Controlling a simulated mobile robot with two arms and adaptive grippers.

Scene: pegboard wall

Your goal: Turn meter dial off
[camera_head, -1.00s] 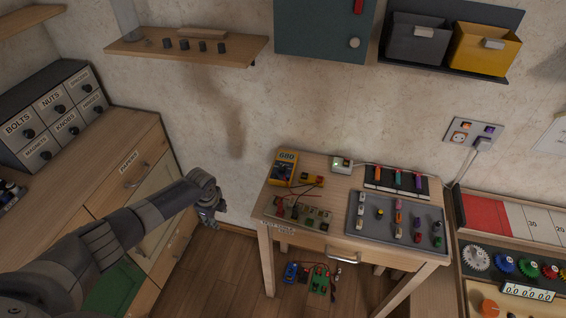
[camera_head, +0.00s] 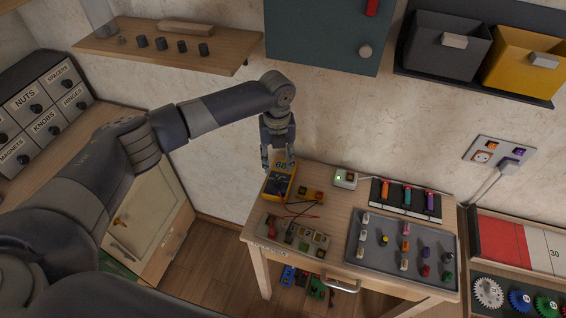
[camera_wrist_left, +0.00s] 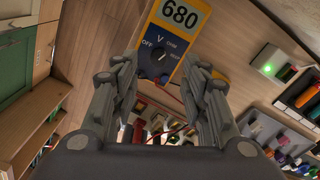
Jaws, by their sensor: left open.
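The yellow multimeter (camera_head: 281,181) lies on the small wooden table at its back left. In the left wrist view the meter (camera_wrist_left: 194,16) shows "680" on its display. Its dark dial (camera_wrist_left: 158,53) sits on a blue face with OFF, V, OHM and BEEP printed around it. The dial's pointer direction is too small to tell surely. My left gripper (camera_head: 279,160) is open and points down over the meter. My right gripper is not in view.
Red leads and a circuit board (camera_head: 297,237) lie in front of the meter. A small white box with a green light (camera_head: 345,179) is to its right, near a grey tray (camera_head: 377,262) of small parts. The wooden table (camera_head: 333,210) has clear patches between.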

